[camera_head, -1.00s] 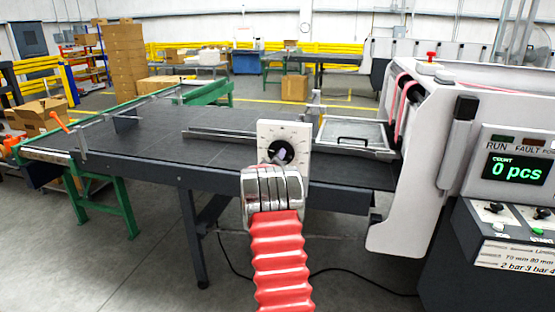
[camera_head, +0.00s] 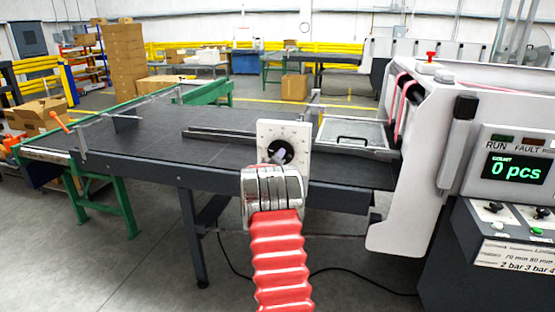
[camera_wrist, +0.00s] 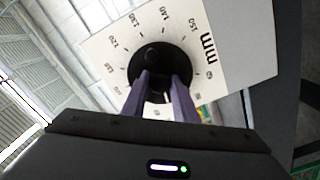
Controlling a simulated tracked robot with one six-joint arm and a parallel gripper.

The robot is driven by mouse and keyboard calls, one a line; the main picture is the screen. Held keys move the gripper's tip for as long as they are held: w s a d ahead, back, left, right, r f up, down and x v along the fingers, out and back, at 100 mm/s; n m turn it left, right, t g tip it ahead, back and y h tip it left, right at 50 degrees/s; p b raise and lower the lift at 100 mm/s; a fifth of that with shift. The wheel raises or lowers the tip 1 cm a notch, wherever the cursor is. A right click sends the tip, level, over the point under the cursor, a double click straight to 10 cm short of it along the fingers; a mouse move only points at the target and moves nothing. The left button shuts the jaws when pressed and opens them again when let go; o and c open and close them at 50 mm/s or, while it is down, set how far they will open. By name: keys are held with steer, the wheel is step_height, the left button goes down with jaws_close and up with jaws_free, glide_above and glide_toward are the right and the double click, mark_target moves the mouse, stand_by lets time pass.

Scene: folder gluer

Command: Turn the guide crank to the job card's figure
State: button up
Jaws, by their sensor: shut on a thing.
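The guide crank (camera_wrist: 150,55) is a black round hub with a small knob, on a white dial plate (camera_wrist: 215,30) marked in mm. Legible figures run from about 110 to 150 around the hub. My gripper (camera_wrist: 163,80) has its two purple fingers closed on the crank; the fingers hide its lower part, and I cannot tell exactly which figure it points to. In the head view the dial plate (camera_head: 296,132) stands upright at the table's front edge, partly behind my wrist. I cannot make out a job card.
The dark feed table (camera_head: 150,140) extends left and behind the dial. The white machine (camera_head: 420,150) stands close at right, with a screen (camera_head: 517,169) reading 0 pcs and a knob panel (camera_head: 505,225). Open floor lies in front of the table.

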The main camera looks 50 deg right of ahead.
steer(key=shift+f, duration=0.3)
steer(key=o, duration=1.1)
steer(key=shift+r, duration=0.2)
steer(key=shift+c, duration=0.2)
steer(key=v, duration=1.3)
steer(key=shift+s+a, duration=0.15)
steer(key=shift+a, duration=0.2)
